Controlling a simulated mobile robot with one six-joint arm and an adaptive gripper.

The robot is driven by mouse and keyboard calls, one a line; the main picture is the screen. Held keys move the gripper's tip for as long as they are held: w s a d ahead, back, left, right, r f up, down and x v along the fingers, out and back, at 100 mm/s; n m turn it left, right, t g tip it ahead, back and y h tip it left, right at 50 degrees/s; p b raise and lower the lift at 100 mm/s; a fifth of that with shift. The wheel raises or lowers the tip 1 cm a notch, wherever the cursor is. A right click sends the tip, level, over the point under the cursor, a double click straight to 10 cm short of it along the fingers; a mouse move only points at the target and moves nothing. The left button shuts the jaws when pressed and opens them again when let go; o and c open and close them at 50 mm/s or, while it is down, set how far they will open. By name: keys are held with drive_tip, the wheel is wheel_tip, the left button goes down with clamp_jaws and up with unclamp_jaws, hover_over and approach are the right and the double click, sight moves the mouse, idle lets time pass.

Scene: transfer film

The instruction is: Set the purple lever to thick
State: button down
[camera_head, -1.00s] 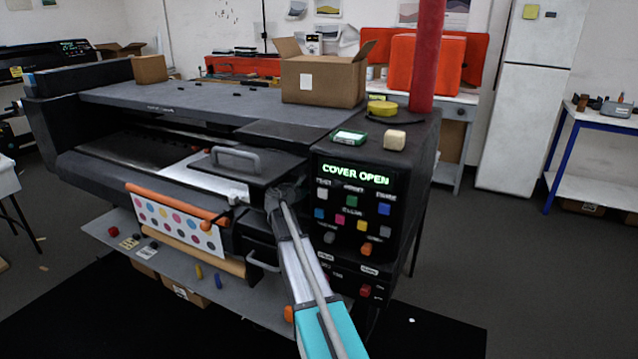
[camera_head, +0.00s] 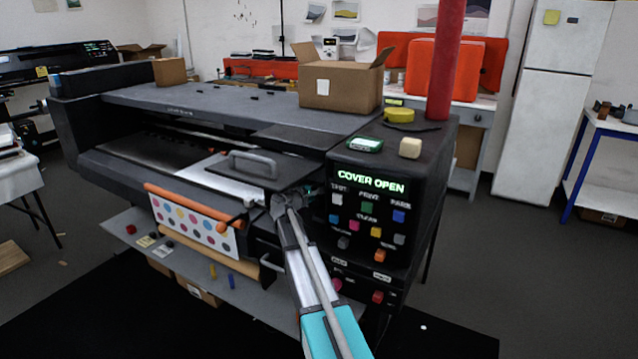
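A large dark printer (camera_head: 250,113) fills the middle of the view, with a lit "COVER OPEN" display (camera_head: 371,180) on its right-hand control panel. I cannot make out a purple lever; it may be hidden behind my arm or too small to see. My gripper (camera_head: 290,198) is at the printer's front, just left of the control panel and by the right end of the lid with the grey handle (camera_head: 254,162). The gripper is small and dark against the printer. I cannot tell whether its fingers are open or touching anything. A small teal spot shows just beyond it.
Coloured buttons (camera_head: 367,207) cover the panel. A printed sheet (camera_head: 195,226) hangs from an orange roller in front, above a grey shelf (camera_head: 240,292) holding small items. Floor at right is clear.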

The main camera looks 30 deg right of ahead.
drive_tip(key=s+a+r+m+t+p, duration=0.1)
drive_tip(key=a+r+m+p, duration=0.2)
drive_tip(key=a+m, duration=0.6)
drive_tip(key=r+m, duration=0.1)
drive_tip(key=m, duration=0.5)
drive_tip(key=shift+s+a+t, duration=0.3)
drive_tip(key=shift+a+t, duration=0.05)
drive_tip(key=shift+t, duration=0.05)
drive_tip(key=shift+d, duration=0.1)
